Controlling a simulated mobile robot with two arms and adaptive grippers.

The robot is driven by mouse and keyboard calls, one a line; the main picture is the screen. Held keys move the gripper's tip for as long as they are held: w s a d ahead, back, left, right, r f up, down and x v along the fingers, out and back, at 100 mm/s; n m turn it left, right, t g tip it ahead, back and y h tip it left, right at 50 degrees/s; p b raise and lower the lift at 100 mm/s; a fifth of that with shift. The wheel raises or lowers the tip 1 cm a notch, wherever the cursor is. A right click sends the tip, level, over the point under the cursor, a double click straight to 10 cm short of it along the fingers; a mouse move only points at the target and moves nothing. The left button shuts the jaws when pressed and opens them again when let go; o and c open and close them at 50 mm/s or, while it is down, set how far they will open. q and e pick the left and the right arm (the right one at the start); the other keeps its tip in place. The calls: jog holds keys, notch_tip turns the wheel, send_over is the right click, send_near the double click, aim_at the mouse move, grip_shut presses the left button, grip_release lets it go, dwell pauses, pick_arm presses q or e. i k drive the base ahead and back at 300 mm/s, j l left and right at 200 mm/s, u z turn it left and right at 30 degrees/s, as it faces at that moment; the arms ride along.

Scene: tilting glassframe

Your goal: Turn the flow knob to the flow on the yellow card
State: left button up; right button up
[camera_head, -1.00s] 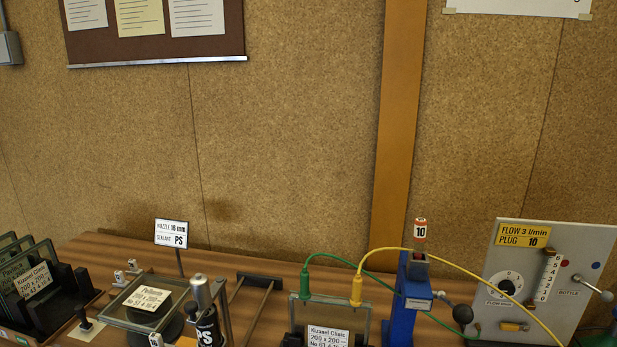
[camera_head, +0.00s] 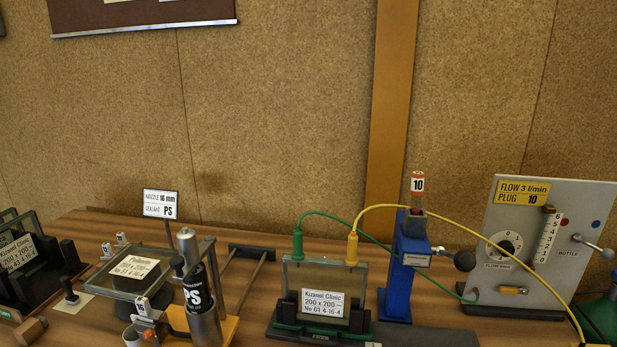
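The flow knob (camera_head: 503,242) is a round white dial with a dark centre, low on the left of the grey panel (camera_head: 578,200). Its label below looks like "FLOW KNOB"; its pointer setting is too small to read. The yellow card (camera_head: 522,191) at the panel's top left reads "FLOW 3 l/min, PLUG 10". Right of the knob stands a flow scale (camera_head: 547,238) with numbers from 0 at the bottom to 6 at the top. Neither of my grippers is in view.
Green and yellow cables run from a glass frame (camera_head: 323,285) towards the panel. A lever (camera_head: 593,245) sticks out at the panel's right.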

aim_at(507, 246)
jog(key=z, duration=1.3)
